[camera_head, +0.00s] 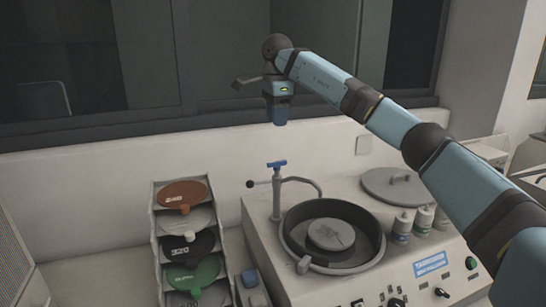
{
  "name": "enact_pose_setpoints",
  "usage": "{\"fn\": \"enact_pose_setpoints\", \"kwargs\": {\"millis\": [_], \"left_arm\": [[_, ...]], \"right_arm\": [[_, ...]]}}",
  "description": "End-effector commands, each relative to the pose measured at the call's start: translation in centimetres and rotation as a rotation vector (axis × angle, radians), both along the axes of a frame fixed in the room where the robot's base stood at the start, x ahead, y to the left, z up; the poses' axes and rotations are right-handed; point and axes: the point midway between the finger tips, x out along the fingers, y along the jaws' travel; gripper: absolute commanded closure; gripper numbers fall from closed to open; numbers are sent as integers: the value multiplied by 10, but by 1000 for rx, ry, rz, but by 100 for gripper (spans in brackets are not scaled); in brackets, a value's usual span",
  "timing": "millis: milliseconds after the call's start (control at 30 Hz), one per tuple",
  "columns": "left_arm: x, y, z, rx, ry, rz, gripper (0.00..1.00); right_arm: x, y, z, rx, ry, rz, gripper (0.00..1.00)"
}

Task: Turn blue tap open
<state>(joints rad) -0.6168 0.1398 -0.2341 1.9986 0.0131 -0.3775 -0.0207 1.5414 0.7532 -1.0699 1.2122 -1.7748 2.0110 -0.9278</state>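The blue tap (276,163) is a small blue T-shaped handle on top of an upright grey pipe. It stands at the left of the round basin on the machine, and a curved spout runs from the pipe toward the basin. My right arm comes in from the right, and its gripper (280,113) points down above the tap, with a visible gap between them. The gripper's fingers show as one blue block, so I cannot tell whether they are apart. My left gripper is out of view.
The machine has a dark-rimmed basin (292,235) with a grey disc inside, a grey lid (394,186), several small bottles and front knobs. A rack of labelled discs (183,193) stands left of it. A wall and a dark window lie behind.

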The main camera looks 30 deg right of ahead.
Motion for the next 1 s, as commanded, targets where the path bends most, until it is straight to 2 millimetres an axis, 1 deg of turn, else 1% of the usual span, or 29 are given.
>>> {"fn": "enact_pose_setpoints", "kwargs": {"millis": [33, 67, 167, 300, 400, 500, 600, 700, 1000], "left_arm": [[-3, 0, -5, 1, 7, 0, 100], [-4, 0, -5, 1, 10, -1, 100], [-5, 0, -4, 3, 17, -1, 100], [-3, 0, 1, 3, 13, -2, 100], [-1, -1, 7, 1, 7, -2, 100], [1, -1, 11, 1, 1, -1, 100], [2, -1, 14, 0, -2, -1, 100], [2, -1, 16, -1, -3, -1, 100], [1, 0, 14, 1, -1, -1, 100]], "right_arm": [[0, 0, -13, 1, 4, 1, 63], [0, 0, -17, 1, 3, 0, 63], [-1, 0, -38, 0, 4, 1, 63], [-1, 0, -68, 0, 4, 0, 63], [-1, 0, -87, 0, 3, -1, 63], [-1, 0, -101, 1, 2, -1, 63], [0, 0, -111, 1, 1, 0, 63], [0, 0, -118, 1, 0, 0, 63], [0, 0, -120, 1, 0, 0, 63]]}}
